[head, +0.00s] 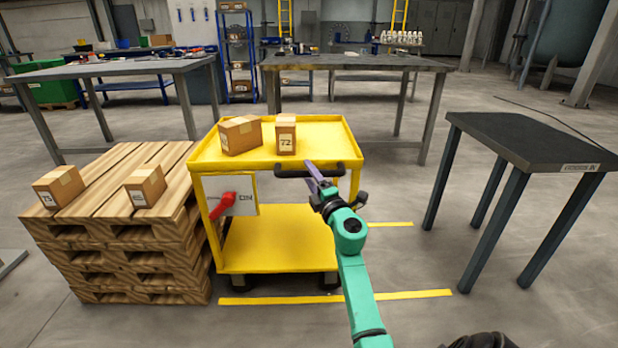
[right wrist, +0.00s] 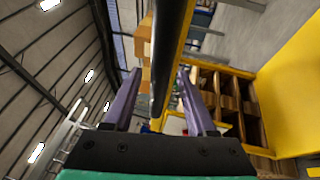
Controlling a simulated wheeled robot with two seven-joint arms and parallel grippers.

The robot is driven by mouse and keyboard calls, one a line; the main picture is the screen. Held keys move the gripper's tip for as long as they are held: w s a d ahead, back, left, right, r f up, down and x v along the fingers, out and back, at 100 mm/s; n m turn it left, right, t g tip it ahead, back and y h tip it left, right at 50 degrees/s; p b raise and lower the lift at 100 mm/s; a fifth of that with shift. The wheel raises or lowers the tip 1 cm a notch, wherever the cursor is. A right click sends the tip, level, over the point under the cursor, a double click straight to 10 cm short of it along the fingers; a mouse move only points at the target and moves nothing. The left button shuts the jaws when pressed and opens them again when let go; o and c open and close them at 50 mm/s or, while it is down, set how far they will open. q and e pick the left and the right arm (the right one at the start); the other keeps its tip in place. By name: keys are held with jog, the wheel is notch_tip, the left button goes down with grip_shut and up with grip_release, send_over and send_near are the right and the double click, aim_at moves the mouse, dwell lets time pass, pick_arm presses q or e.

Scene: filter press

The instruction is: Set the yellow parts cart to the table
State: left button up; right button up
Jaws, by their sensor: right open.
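The yellow parts cart (head: 270,150) stands in the middle, with two cardboard boxes on its top tray. One box (head: 240,135) is at the left and another, marked 72 (head: 286,135), is beside it. The cart's dark handle bar (head: 290,170) runs along its near side. My right gripper (head: 311,172) is open at the handle's right part. In the right wrist view the bar (right wrist: 172,50) runs between the two purple fingers, with gaps on both sides. A dark table (head: 535,140) with a label on its edge stands to the right. My left gripper is not in view.
A wooden pallet stack (head: 110,225) with two boxes stands close to the cart's left. A red lever (head: 226,203) by an ON sign shows at the cart's left. Yellow floor lines (head: 415,294) lie between cart and table, where floor is clear. Workbenches (head: 355,62) stand behind.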

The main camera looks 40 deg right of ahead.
jog(key=shift+w, duration=0.1)
grip_shut()
jog(key=shift+f, duration=0.1)
dwell(1.3)
